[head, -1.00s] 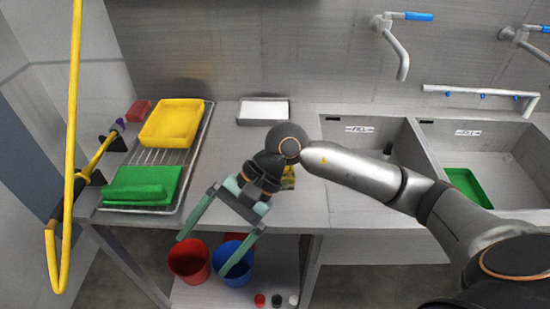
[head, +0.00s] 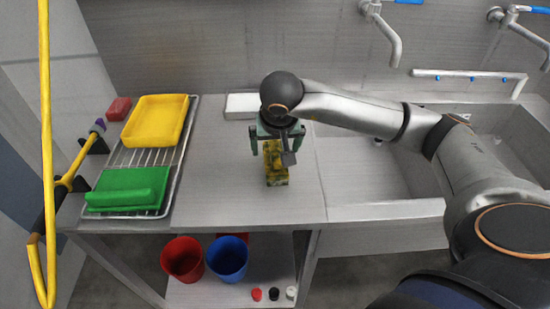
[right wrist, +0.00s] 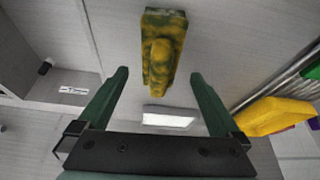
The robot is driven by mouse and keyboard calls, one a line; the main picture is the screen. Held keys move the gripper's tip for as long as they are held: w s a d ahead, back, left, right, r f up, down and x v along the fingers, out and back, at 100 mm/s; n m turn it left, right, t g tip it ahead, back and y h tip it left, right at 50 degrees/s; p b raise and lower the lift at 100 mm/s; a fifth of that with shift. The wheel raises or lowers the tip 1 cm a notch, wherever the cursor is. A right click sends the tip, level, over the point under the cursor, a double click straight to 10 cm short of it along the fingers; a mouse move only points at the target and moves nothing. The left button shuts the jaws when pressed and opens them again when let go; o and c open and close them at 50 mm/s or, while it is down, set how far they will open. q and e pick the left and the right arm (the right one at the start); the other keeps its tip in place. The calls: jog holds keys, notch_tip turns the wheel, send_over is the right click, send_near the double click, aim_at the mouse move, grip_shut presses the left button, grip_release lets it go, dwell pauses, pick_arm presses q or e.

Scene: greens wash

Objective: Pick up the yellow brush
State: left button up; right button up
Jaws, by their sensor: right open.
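The yellow brush (head: 275,168), mottled with dark stains, lies on the steel counter left of the sinks. In the right wrist view the brush (right wrist: 163,48) shows beyond and between the fingertips, with its raised grip facing the camera. My right gripper (head: 277,148) is over the far part of the brush, its fingers spread to either side and pointing down. In the right wrist view the open gripper (right wrist: 158,74) has nothing between its fingers, and the brush looks apart from them. My left gripper is not in view.
A wire rack (head: 152,157) at left holds a yellow tray (head: 155,121) and a green tray (head: 128,190). A white tray (head: 241,104) lies behind the gripper. The sink (head: 360,180) is at right. Red (head: 183,261) and blue (head: 227,259) buckets stand below.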

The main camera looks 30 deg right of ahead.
jog(key=p+x, duration=0.1)
jog(key=x, duration=0.4)
jog(key=shift+w+f, duration=0.1)
jog(key=shift+f, duration=0.1)
jog(key=c, duration=1.5)
jog(key=shift+r, duration=0.1)
jog(key=shift+c, duration=0.2)
jog(key=shift+r, duration=0.1)
